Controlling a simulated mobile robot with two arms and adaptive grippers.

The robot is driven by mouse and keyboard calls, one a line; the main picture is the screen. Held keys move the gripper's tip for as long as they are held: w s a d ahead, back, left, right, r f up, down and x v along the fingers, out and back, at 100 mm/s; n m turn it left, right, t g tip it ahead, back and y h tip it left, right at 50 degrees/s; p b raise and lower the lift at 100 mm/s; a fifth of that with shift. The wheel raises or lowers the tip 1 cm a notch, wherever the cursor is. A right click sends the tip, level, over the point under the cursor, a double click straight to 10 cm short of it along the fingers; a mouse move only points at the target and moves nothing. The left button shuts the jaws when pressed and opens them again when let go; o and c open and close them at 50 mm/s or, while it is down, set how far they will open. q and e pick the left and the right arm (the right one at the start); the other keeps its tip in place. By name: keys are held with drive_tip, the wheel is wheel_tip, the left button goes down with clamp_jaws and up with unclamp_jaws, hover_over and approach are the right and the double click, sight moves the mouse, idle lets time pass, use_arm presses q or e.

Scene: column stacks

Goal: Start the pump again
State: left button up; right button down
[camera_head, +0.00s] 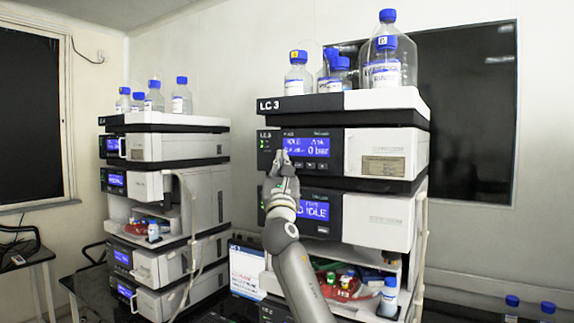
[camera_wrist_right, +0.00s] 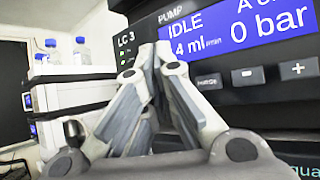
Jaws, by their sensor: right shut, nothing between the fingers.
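The pump (camera_head: 385,150) is the upper module of the LC 3 stack. Its blue display (camera_head: 306,147) reads IDLE and 0 bar; the display also fills the upper right of the right wrist view (camera_wrist_right: 265,28). A row of keys lies under it, with a PURGE key (camera_wrist_right: 208,82), a minus key and a plus key (camera_wrist_right: 298,68). My right gripper (camera_head: 281,158) is shut and empty, its tips at the panel's left part, by the display's lower left corner; its fingers also show in the right wrist view (camera_wrist_right: 160,48). They hide part of the panel; contact cannot be told. My left gripper is out of view.
Blue-capped bottles (camera_head: 387,62) stand on top of the LC 3 stack. Another module with an IDLE display (camera_head: 313,209) sits below the pump. A second instrument stack (camera_head: 160,146) stands to the left. A dark screen (camera_head: 470,110) is on the wall behind.

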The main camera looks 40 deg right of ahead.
drive_tip(key=shift+w+d, duration=0.15)
drive_tip(key=shift+d, duration=0.2)
idle(0.7)
idle(0.4)
drive_tip(key=shift+s+a+p, duration=0.35)
drive_tip(key=shift+a+p, duration=0.1)
drive_tip(key=shift+a, duration=0.3)
drive_tip(key=a, duration=0.1)
drive_tip(key=s+a+p, duration=0.1)
drive_tip(key=a, duration=0.2)
drive_tip(key=shift+s+a+p, duration=0.3)
drive_tip(key=shift+s+p, duration=0.05)
drive_tip(key=shift+s, duration=0.05)
idle(0.5)
